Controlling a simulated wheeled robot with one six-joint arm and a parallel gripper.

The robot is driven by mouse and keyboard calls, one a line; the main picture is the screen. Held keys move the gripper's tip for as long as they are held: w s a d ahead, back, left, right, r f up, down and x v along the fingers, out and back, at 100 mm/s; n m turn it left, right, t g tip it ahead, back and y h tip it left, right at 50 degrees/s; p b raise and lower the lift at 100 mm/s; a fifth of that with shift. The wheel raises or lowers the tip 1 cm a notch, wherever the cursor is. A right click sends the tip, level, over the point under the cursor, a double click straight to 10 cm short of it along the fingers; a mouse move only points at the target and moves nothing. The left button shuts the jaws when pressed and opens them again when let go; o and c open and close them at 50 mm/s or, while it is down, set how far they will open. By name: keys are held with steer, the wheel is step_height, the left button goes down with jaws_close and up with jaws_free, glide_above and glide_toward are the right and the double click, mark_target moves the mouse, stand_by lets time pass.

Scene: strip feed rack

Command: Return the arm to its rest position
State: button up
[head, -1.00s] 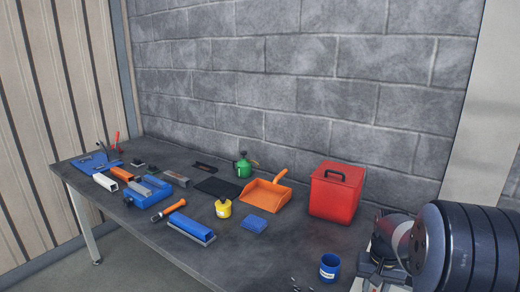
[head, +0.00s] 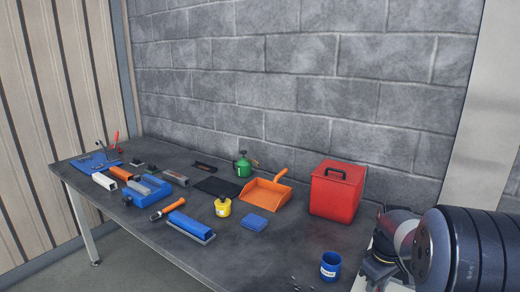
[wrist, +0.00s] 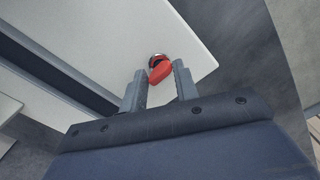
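In the head view my arm fills the lower right corner, to the right of the bench, and the fingers are not seen there.
The dark bench (head: 270,262) carries a red lidded box (head: 336,192), orange dustpan (head: 266,195), blue cup (head: 330,265), yellow pot (head: 223,208), green can (head: 243,167) and blue block (head: 190,226). Several other items lie at its left end. A block wall (head: 300,70) stands behind.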

steer(key=n+b, duration=0.1)
steer(key=n, duration=0.4)
steer(key=shift+b, duration=0.4)
steer(key=shift+r+n, duration=0.1)
steer(key=shift+n, duration=0.2)
steer(key=shift+r, duration=0.85)
steer(key=shift+s, duration=0.15)
